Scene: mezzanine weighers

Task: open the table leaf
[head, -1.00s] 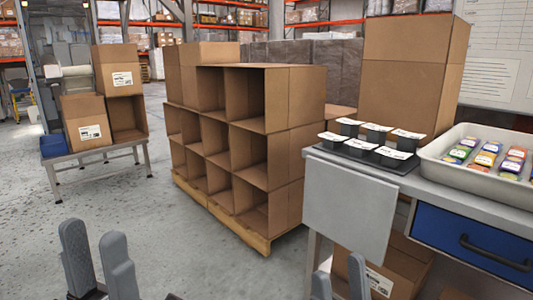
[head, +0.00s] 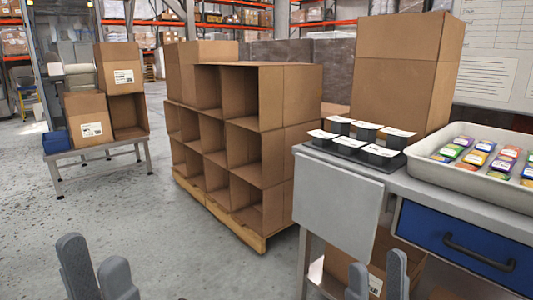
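The table leaf (head: 337,206) is a light grey panel hanging down at the left end of the grey worktable (head: 425,184). Its top edge meets the tabletop's end. My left gripper (head: 96,262) is low at the left, with two grey fingers apart and nothing seen between them. My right gripper (head: 377,275) is at the bottom edge, below and right of the leaf's lower edge. Its two finger tips are apart, with no object seen held between them. Neither gripper appears to touch the leaf. The lower parts of both grippers are cut off by the frame.
On the worktable are a black tray of small containers (head: 350,152), a white bin of colourful packs (head: 480,165) and a tall carton (head: 408,75). A blue drawer (head: 465,245) is below. Stacked open boxes (head: 245,140) stand on a pallet left of it. Floor between is clear.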

